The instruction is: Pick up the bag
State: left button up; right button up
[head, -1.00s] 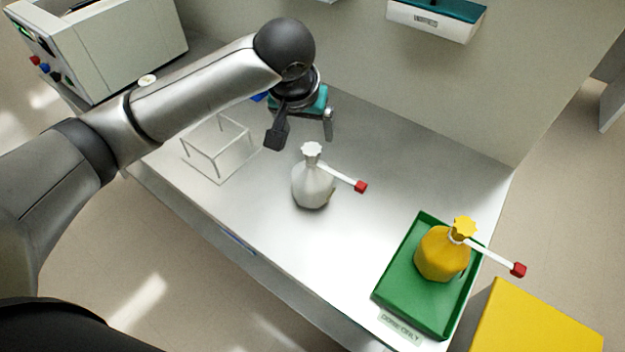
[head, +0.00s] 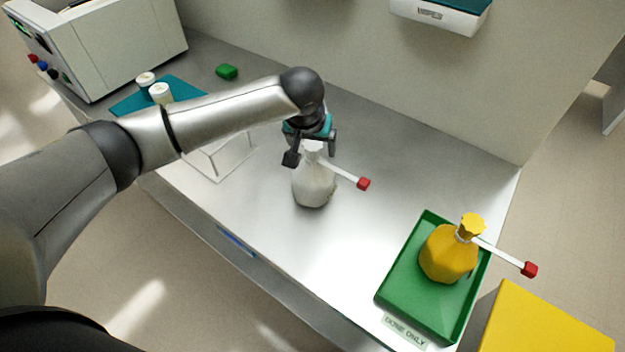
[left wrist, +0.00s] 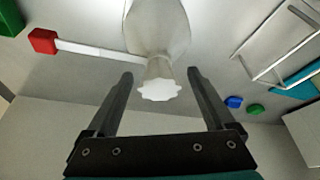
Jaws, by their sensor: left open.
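A whitish bag (head: 313,188) with a gathered, frilled neck stands upright on the metal bench. A white tag strip with a red end sticks out to its right. In the left wrist view, the bag (left wrist: 158,28) shows at the top, its neck pointing toward me. My left gripper (head: 312,154) is open at the top of the bag. In the left wrist view, its two fingers (left wrist: 160,74) lie either side of the neck, with gaps on both sides. A second, yellow bag (head: 449,252) stands in a green tray. My right gripper is not in view.
The green tray (head: 412,302) sits at the bench's right end, beside a yellow box (head: 540,325). A wire frame (head: 222,165) stands left of the whitish bag, partly behind my arm. A teal mat (head: 188,86) with white-topped containers lies farther left.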

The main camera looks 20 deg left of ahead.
pick_arm(q)
jog(key=shift+x, duration=1.3)
jog(key=shift+c, duration=0.3)
jog(key=c, duration=0.7)
jog(key=shift+s+f, duration=0.1)
grip_shut()
